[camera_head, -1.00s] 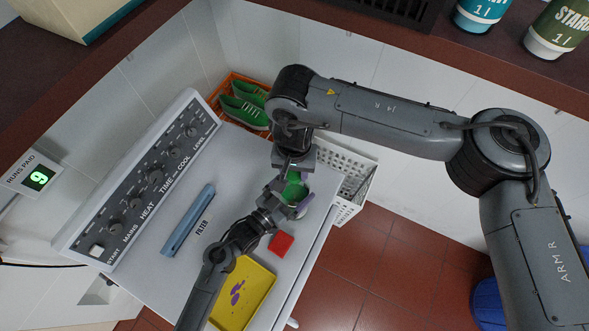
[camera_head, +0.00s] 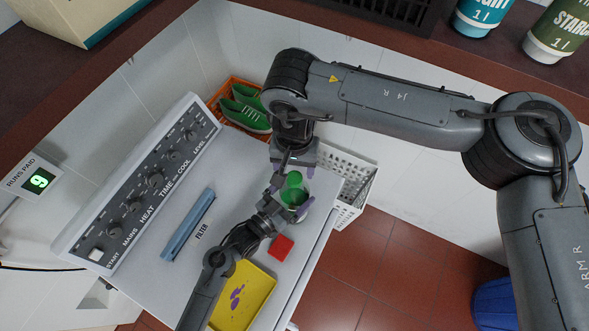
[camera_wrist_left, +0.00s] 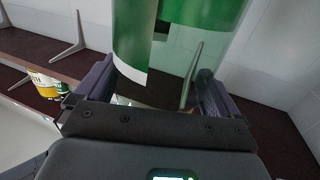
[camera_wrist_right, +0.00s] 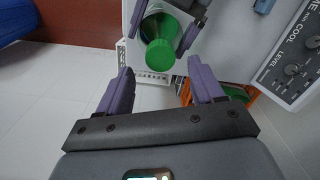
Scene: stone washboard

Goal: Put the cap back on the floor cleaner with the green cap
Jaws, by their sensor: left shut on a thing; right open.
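The floor cleaner bottle (camera_wrist_left: 178,35), green with a white patch, stands between my left gripper's fingers, which are shut on it. In the head view my left gripper (camera_head: 290,211) reaches it from the lower left. The green cap (camera_wrist_right: 160,54) is at the bottle's mouth end in the right wrist view and also shows in the head view (camera_head: 293,180). I cannot tell how firmly it is seated. My right gripper (camera_wrist_right: 160,76) is open and empty, just above the cap, with its fingers apart from it. The arms hide part of the bottle.
A red block (camera_head: 281,248) and a yellow tray (camera_head: 262,283) with purple marks lie on the white machine top near the left arm. A blue filter bar (camera_head: 188,224) lies left. A white basket (camera_head: 354,190) and an orange crate (camera_head: 233,82) with green shoes stand behind.

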